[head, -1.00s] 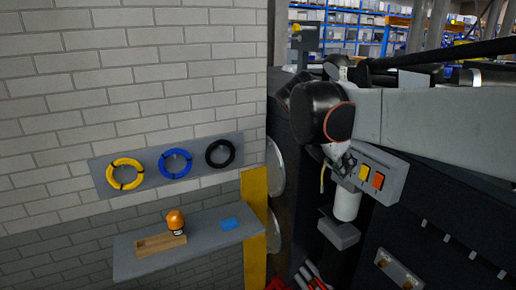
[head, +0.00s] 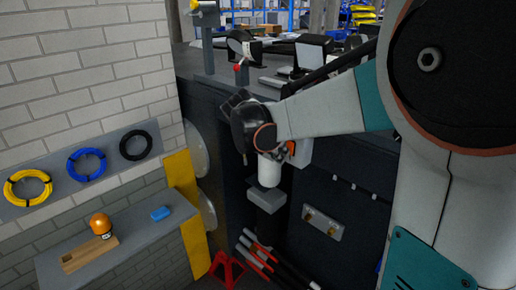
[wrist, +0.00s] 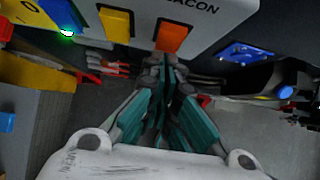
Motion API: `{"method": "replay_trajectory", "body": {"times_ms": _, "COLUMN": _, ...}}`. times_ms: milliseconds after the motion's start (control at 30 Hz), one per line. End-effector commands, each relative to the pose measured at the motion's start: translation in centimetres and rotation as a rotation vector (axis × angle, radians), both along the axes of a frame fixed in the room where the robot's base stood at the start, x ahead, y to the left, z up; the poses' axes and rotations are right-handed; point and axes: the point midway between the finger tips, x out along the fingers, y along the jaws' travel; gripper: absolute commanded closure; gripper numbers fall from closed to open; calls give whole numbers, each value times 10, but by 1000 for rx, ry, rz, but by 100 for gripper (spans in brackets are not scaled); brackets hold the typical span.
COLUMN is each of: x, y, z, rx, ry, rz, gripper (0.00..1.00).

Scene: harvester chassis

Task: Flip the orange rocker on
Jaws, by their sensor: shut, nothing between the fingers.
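The orange rocker (wrist: 172,36) is on the pale control box (wrist: 218,12), under lettering that reads "ACON" where it shows. A yellow rocker (wrist: 117,24) and a blue one (wrist: 68,13) sit to its left. My gripper (wrist: 165,62) is shut and empty, its tips just below the orange rocker's lower edge in the wrist view. I cannot tell whether they touch it, or which way the rocker is tilted. In the head view my arm hides most of the box (head: 303,153), and only a bit of orange shows.
A green light (wrist: 68,32) glows beside the blue rocker. A plate with brass fittings (head: 322,224) is lower right. A shelf (head: 118,244) with an orange beacon (head: 100,224) is at the left wall.

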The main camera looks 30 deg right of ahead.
Motion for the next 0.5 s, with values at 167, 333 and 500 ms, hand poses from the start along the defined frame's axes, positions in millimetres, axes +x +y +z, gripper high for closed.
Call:
{"method": "replay_trajectory", "body": {"times_ms": 167, "x": 0, "y": -1, "z": 0, "rx": 0, "ry": 0, "rz": 0, "gripper": 100}}
{"method": "replay_trajectory", "body": {"times_ms": 333, "x": 0, "y": -1, "z": -1, "rx": -4, "ry": -1, "rz": 0, "gripper": 100}}
{"method": "replay_trajectory", "body": {"times_ms": 500, "x": 1, "y": -4, "z": -9, "rx": -64, "ry": -23, "rz": 1, "gripper": 100}}
